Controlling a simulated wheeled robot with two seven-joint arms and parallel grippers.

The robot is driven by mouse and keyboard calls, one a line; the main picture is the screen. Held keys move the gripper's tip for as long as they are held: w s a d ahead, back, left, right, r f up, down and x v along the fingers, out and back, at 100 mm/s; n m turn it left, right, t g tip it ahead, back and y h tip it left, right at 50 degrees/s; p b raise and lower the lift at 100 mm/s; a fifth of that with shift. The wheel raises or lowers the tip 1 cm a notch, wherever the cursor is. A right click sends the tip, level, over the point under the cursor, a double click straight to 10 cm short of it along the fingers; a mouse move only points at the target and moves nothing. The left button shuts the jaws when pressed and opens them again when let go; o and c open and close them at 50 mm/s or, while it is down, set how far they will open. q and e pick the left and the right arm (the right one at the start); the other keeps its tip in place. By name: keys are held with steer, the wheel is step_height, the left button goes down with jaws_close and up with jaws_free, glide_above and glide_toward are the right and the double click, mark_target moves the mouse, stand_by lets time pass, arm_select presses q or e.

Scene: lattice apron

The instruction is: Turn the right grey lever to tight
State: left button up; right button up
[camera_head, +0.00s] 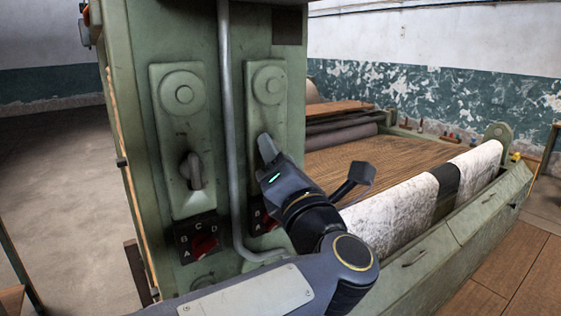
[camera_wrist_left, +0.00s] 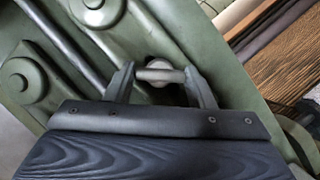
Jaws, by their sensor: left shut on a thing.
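The right grey lever (camera_wrist_left: 160,75) sits on the right-hand green plate (camera_head: 269,88) of the machine's green housing. In the left wrist view its bar lies crosswise between the two fingers of my left gripper (camera_head: 267,150), which is shut on it. In the head view my gripper hides the lever, so its angle cannot be read there. The lettered plate with a red part (camera_head: 257,216) below it is partly hidden by my arm. My right gripper is not in view.
A similar grey lever (camera_head: 192,171) stands on the left plate, above a black plate marked with letters (camera_head: 197,240). A grey vertical pipe (camera_head: 228,120) runs between the two plates. A slatted apron (camera_head: 375,165) and a white-covered roller (camera_head: 400,215) lie to the right.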

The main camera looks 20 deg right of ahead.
arm_select(q)
steer(key=shift+r+m+g+h+p, duration=0.1)
steer(key=shift+m+g+h+p, duration=0.4)
steer(key=shift+m+p, duration=1.05)
steer(key=shift+r+m+g+h+p, duration=0.1)
steer(key=shift+m+g+h+p, duration=0.35)
steer(key=shift+m+p, duration=1.05)
steer(key=shift+m+g+h+p, duration=0.25)
steer(key=shift+m+g+p, duration=0.4)
steer(key=shift+m+p, duration=0.85)
steer(key=shift+m+b, duration=0.35)
steer(key=o, duration=1)
steer(key=shift+s, duration=0.1)
steer(key=shift+s+a+b, duration=0.15)
steer(key=shift+s+b, duration=0.45)
steer(key=shift+s, duration=1.35)
steer(key=shift+s+a+b, duration=0.1)
steer(key=shift+s+b, duration=0.45)
steer(key=shift+s, duration=1.35)
